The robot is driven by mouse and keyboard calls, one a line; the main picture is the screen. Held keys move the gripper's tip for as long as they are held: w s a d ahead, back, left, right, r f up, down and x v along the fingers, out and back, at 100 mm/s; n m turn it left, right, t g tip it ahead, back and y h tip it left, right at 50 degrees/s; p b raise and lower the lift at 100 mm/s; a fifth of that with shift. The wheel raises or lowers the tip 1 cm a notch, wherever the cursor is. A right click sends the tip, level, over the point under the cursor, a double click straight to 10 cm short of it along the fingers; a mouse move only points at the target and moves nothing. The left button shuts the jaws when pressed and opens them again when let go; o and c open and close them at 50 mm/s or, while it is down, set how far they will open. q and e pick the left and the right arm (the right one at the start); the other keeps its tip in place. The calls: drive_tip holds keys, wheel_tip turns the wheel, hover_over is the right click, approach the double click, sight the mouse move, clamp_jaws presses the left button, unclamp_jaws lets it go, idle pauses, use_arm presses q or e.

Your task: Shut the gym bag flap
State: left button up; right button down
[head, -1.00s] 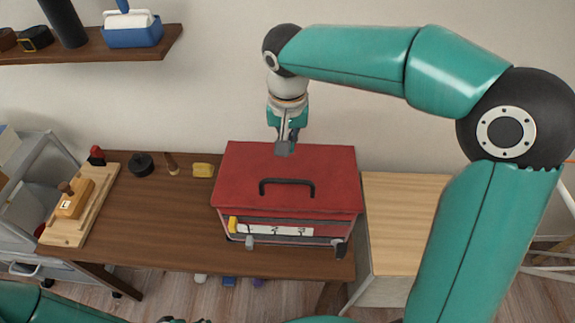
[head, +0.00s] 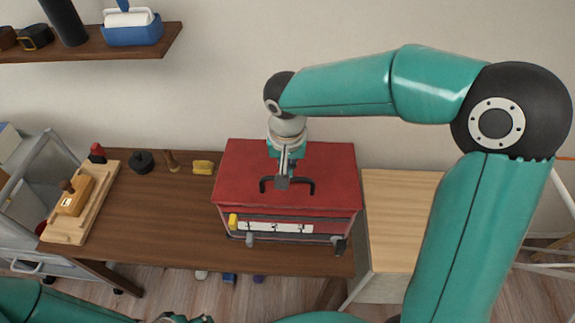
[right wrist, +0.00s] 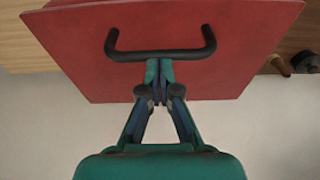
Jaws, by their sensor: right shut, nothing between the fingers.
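The red gym bag (head: 235,178) stands on the brown table. Its red top flap lies flat over it, with a black handle (head: 305,186) on top. A dark gap shows along the flap's front edge, above the front panel. My right gripper (head: 282,183) is shut and empty, pointing down over the middle of the flap by the handle. In the right wrist view the closed fingertips (right wrist: 160,68) are just beside the handle (right wrist: 150,56) over the red flap (right wrist: 225,75); I cannot tell whether they touch.
The brown table (head: 160,220) holds a wooden board (head: 68,232) with a block, a black round object (head: 141,162) and a yellow block (head: 203,167) left of the bag. A light wood cabinet (head: 395,215) stands right. A shelf (head: 90,48) hangs at upper left.

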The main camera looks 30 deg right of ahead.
drive_tip(key=shift+s+a+f+b, duration=0.15)
drive_tip(key=shift+s+f+b, duration=0.05)
drive_tip(key=shift+f+b, duration=0.25)
drive_tip(key=shift+s+a+f+b, duration=0.1)
drive_tip(key=shift+s+f+b, duration=0.1)
drive_tip(key=shift+f+b, duration=0.25)
drive_tip(key=shift+r, duration=0.1)
